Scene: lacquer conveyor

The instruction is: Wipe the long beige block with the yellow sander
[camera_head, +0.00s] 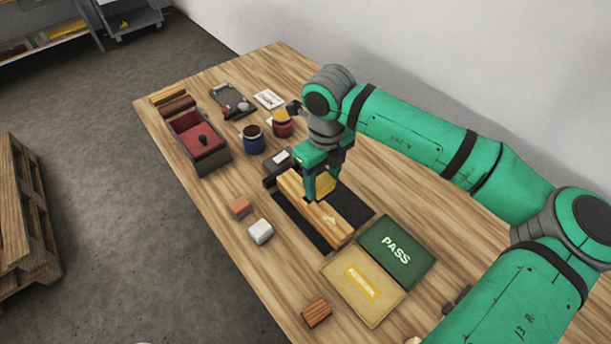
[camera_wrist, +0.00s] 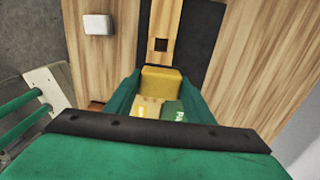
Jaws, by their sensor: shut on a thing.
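The long beige block (camera_head: 335,228) lies on a black mat (camera_head: 294,222) on the wooden table; its light wood (camera_wrist: 164,22) also shows in the wrist view, with a small dark square on it. My gripper (camera_head: 315,190) points down over the block. It is shut on the yellow sander (camera_head: 326,184), which shows between the green fingers in the wrist view (camera_wrist: 161,80). The sander is at or just above the block's top; I cannot tell whether they touch. Its underside is hidden.
A green PASS tray (camera_head: 402,243) and a beige tray with a yellow label (camera_head: 345,288) lie in front of the mat. A white block (camera_head: 260,231), brown blocks (camera_head: 240,207), a blue pot (camera_head: 253,142) and a dark red-lined box (camera_head: 216,158) stand left and behind.

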